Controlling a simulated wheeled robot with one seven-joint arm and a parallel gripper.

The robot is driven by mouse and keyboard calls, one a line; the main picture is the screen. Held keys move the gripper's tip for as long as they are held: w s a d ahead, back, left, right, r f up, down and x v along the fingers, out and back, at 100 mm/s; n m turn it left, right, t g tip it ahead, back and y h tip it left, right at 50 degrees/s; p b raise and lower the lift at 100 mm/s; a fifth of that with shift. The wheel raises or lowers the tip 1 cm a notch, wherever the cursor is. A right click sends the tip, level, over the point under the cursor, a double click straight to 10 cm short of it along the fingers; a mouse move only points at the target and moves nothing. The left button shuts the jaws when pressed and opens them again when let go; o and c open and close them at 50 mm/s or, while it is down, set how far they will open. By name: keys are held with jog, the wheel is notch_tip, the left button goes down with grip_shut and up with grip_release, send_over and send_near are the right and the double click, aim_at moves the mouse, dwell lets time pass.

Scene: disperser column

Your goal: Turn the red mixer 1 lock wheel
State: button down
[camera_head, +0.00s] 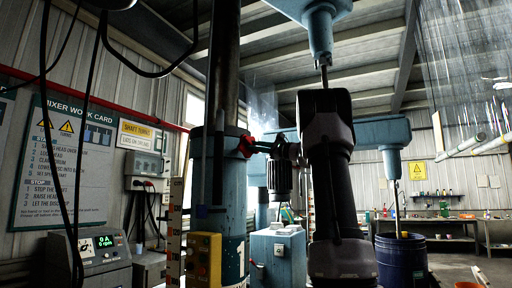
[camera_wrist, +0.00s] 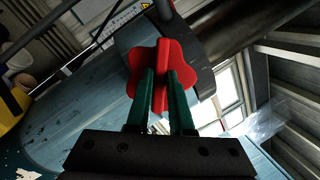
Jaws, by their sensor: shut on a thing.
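The red lock wheel (camera_head: 245,146) sits on the blue mixer column (camera_head: 231,188) in the head view. It is small there and partly covered by my gripper (camera_head: 263,147), which reaches it from the right. In the wrist view the red lobed wheel (camera_wrist: 161,72) fills the upper middle. The two green fingers of my gripper (camera_wrist: 161,90) are shut on one of its lobes, one on each side. My dark arm stands in front of the mixer at centre right in the head view and hides part of the scene behind it.
A yellow button box (camera_head: 203,260) is on the column's lower front, beside a white measuring scale (camera_head: 174,235). A control unit (camera_head: 100,250) stands at lower left. A blue drum (camera_head: 403,262) stands at right. Dark cables hang at left.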

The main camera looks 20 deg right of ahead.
jog(key=shift+f+m+t+h, duration=0.1)
jog(key=shift+m+t+h, duration=0.35)
jog(key=shift+m, duration=0.95)
jog(key=shift+f+m+t+h, duration=0.1)
jog(key=shift+m+t+h, duration=0.15)
jog(key=shift+m+t, duration=0.8)
jog(key=shift+m+g, duration=0.4)
jog(key=shift+m, duration=0.15)
jog(key=c, duration=0.8)
grip_release()
jog(key=shift+a, duration=0.1)
jog(key=v, duration=1.1)
jog(key=shift+w, duration=0.1)
